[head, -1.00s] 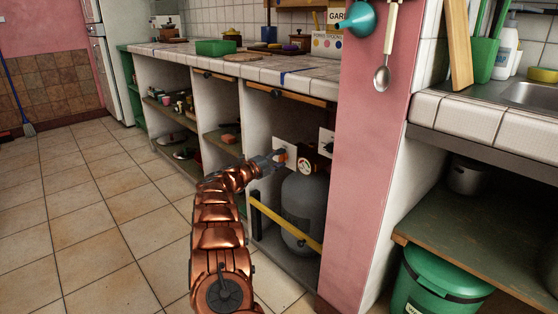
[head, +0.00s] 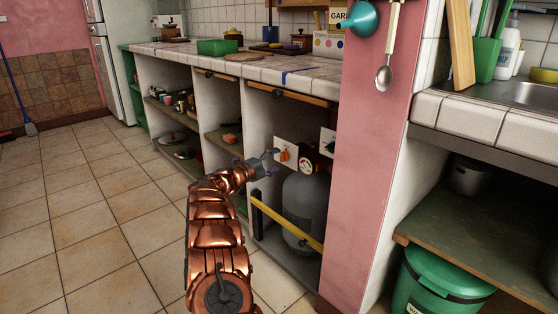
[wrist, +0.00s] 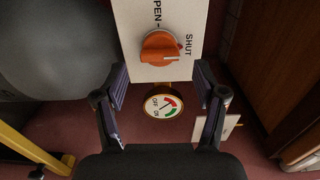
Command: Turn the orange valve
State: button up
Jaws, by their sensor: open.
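The orange valve (wrist: 162,48) is a round knob on a white plate (wrist: 188,14) marked "OPEN" and "SHUT" in the wrist view. It also shows in the head view (head: 284,155), on the plate above the gas cylinder. My gripper (wrist: 160,84) is open and empty, with its fingers spread wide to either side below the knob in the wrist view. In the head view my gripper (head: 271,164) is just left of and below the knob, apart from it. The valve is fully visible in the wrist view.
A grey gas cylinder (head: 305,200) stands in the bay behind a yellow strap (head: 285,224). A round gauge (wrist: 163,106) marked "ON" and "OFF" is close by. A second white plate (head: 327,143) is at the right. Bay walls and the counter edge (head: 290,72) surround the space.

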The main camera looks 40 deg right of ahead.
jog(key=a, duration=0.9)
jog(key=shift+w, duration=0.15)
